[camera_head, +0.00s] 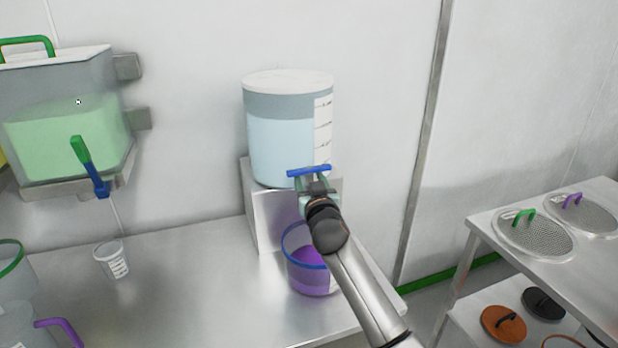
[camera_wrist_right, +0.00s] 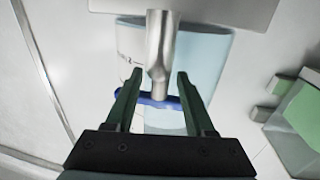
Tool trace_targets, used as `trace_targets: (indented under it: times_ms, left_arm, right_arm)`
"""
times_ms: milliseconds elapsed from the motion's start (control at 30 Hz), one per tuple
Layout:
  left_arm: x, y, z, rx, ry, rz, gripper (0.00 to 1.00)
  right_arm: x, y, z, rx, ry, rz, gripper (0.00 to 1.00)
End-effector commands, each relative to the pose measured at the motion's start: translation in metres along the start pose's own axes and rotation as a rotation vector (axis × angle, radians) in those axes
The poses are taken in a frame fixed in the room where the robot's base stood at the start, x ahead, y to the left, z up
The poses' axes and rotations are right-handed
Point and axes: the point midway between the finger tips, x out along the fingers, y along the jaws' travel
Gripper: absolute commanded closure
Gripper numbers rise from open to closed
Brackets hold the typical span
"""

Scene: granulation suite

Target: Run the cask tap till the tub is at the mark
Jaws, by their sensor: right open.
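The cask (camera_head: 285,135) is a clear cylinder of pale blue liquid with a white lid and a side scale. It stands on a metal stand (camera_head: 267,215). Its tap has a blue crossbar handle (camera_head: 309,170) and a metal spout (camera_wrist_right: 160,50). My right gripper (camera_head: 314,185) is at the tap, jaws open. In the right wrist view, its fingers (camera_wrist_right: 159,85) are either side of the spout, with the handle crossing between them. The blue-rimmed tub (camera_head: 300,262) stands below, with purple in its lower part. My arm hides part of it; its mark and any stream are not clear.
A wall tank (camera_head: 70,140) of green liquid with a blue-and-green tap lever (camera_head: 88,163) hangs at left. A small cup (camera_head: 112,260) and clear vessels stand below. At right, a table (camera_head: 490,240) holds sieves. The bench's middle (camera_head: 190,290) is clear.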

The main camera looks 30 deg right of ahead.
Motion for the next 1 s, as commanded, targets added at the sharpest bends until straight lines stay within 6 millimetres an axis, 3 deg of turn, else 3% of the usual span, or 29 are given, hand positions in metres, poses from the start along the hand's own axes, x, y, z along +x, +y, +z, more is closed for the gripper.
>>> trace_targets:
  times_ms: [300, 767, 1000]
  left_arm:
    - [0.0, -0.0002, -0.0002, 0.001, 0.0, 0.0, 0.53]
    - [0.0, -0.0002, -0.0001, 0.001, 0.0, 0.0, 0.53]
    - [0.0, -0.0001, 0.0, 0.001, 0.0, 0.0, 0.53]
  right_arm:
    - [0.0016, -0.0002, -0.0003, 0.0, 0.001, -0.001, 0.47]
    - [0.0013, -0.0002, -0.0001, 0.0, 0.0, -0.001, 0.99]
    - [0.0013, -0.0002, 0.0, 0.0, 0.0, -0.001, 1.0]
